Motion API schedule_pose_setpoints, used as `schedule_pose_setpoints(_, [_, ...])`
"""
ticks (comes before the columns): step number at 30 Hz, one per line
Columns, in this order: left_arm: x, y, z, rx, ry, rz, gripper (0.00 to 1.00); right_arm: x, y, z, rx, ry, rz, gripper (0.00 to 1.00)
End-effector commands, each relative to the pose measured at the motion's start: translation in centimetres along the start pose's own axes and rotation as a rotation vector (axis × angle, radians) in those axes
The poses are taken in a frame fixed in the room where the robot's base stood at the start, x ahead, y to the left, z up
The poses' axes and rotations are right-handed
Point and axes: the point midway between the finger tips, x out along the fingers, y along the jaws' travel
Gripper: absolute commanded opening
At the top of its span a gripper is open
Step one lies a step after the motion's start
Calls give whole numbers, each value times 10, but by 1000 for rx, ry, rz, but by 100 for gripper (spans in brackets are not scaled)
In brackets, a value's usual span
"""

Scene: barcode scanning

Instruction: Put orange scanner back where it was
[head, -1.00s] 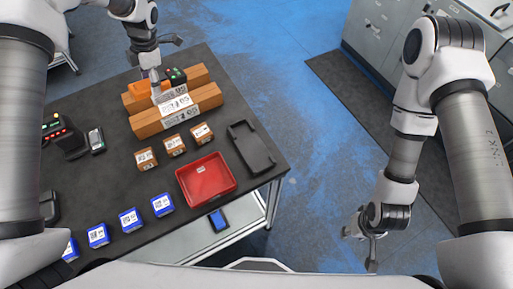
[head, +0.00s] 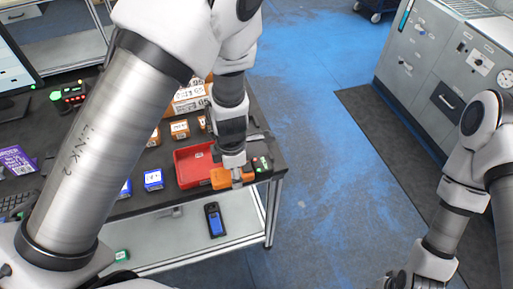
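The orange scanner (head: 221,180) has an orange body and a dark end with small green and red lights. In the head view it is at the right front corner of the dark table (head: 126,207). My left gripper (head: 237,177) is shut on the scanner's middle. A dark tray (head: 256,138) is partly visible behind the gripper, mostly hidden by my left arm. I cannot tell whether the scanner touches the tray or the table. My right arm is at the lower right; its gripper is below the picture.
A red tray (head: 186,170) is just left of the scanner. Blue boxes (head: 153,179) and brown boxes (head: 180,129) stand further left. A blue-screen handheld device (head: 215,220) lies on the lower shelf (head: 180,238). The floor right of the table is clear.

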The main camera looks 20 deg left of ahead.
Motion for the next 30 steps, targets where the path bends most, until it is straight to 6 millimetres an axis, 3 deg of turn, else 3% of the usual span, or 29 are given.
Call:
schedule_pose_setpoints(4, [-8, 9, 5, 1, -16, -5, 8, -19, 0, 0, 0, 0, 0, 40])
schedule_pose_setpoints(7, [-12, 26, 14, 0, -18, -5, 8, -51, 0, 0, 0, 0, 0, 40])
schedule_pose_setpoints(8, [-2, 32, 18, 1, -20, -4, 8, -40, 0, -1, 0, 2, 0, 40])
schedule_pose_setpoints(11, [4, 53, 28, 1, -18, -1, 8, -37, 0, 0, 0, 0, 0, 40])
schedule_pose_setpoints(12, [14, 66, 36, 0, -23, 0, 8, -20, 0, 0, 0, 1, 0, 40])
schedule_pose_setpoints(18, [19, 121, 64, -2, -20, 2, 8, 8, 0, 0, 0, -1, 0, 40])
schedule_pose_setpoints(21, [17, 137, 73, -2, -18, 0, 8, 13, 0, 0, 0, 0, 0, 40])
schedule_pose_setpoints(24, [21, 143, 76, -1, -15, -1, 8, 18, 0, 0, 0, 1, 0, 40])
schedule_pose_setpoints(30, [52, 143, 76, -1, -15, -2, 8, 39, 0, 0, 0, 0, 0, 40])
